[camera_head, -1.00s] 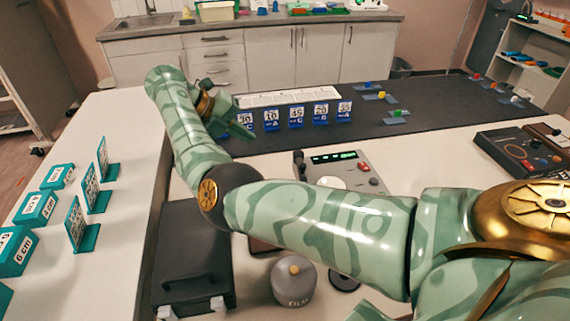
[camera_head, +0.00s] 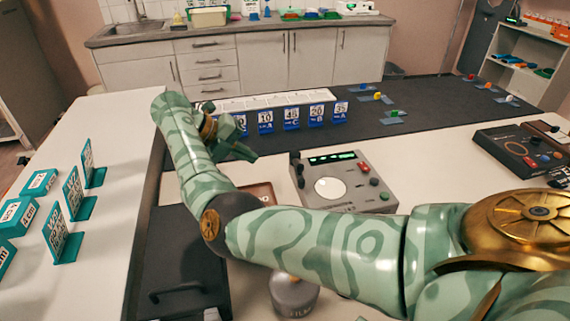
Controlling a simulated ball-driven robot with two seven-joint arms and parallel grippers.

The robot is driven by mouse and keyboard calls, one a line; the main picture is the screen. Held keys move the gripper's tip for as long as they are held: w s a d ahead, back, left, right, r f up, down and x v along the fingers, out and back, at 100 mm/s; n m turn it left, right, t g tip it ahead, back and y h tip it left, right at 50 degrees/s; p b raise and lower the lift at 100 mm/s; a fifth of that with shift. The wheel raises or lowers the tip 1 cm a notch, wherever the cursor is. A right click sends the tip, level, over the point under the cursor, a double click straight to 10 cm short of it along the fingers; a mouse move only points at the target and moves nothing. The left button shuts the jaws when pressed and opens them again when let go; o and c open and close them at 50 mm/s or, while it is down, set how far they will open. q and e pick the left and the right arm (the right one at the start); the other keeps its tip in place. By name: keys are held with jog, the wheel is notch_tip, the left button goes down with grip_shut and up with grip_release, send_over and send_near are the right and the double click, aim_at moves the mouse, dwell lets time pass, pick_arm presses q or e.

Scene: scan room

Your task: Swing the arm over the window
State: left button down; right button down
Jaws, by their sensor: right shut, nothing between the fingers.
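A grey instrument (camera_head: 375,186) with a green lit display stands on the white table in the middle. My left gripper is not in view.
Numbered blue cards (camera_head: 291,117) stand by a white strip behind my gripper. A grey film pot (camera_head: 293,297) and a black case (camera_head: 180,262) are in front of my arm. Teal holders (camera_head: 72,194) stand at the left. A dark control box (camera_head: 522,150) is at the right.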

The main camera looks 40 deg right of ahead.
aim_at(298, 172)
jog(key=x, duration=0.3)
jog(key=d+r+b+x, duration=0.1)
jog(key=x, duration=0.6)
jog(key=shift+s+d+r, duration=0.15)
jog(key=shift+s+d, duration=0.1)
jog(key=shift+s, duration=0.15)
jog(key=shift+s+d, duration=0.15)
jog(key=shift+d, duration=0.2)
jog(key=shift+r, duration=0.1)
